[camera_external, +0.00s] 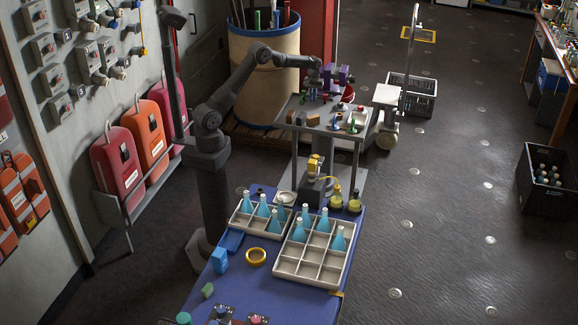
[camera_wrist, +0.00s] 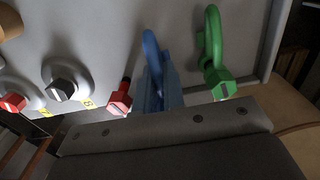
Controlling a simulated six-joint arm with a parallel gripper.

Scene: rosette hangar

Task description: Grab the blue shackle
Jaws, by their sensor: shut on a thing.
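The blue shackle (camera_wrist: 152,62) is in the middle of the wrist view, in front of a grey surface. Its curved end points up in the picture and its lower part meets the edge of my gripper (camera_wrist: 160,112). My gripper is shut on it; the fingertips are mostly hidden behind the gripper's own dark body. In the external view my gripper (camera_external: 312,88) is low over the small grey table (camera_external: 300,136) at the back. The shackle cannot be made out surely there.
A green shackle (camera_wrist: 214,52) stands close to the right of the blue one. A red bolt (camera_wrist: 120,98) is close on the left, with a black knob (camera_wrist: 65,85) farther left. A blue bench (camera_external: 230,272) with flask trays (camera_external: 310,282) stands in front.

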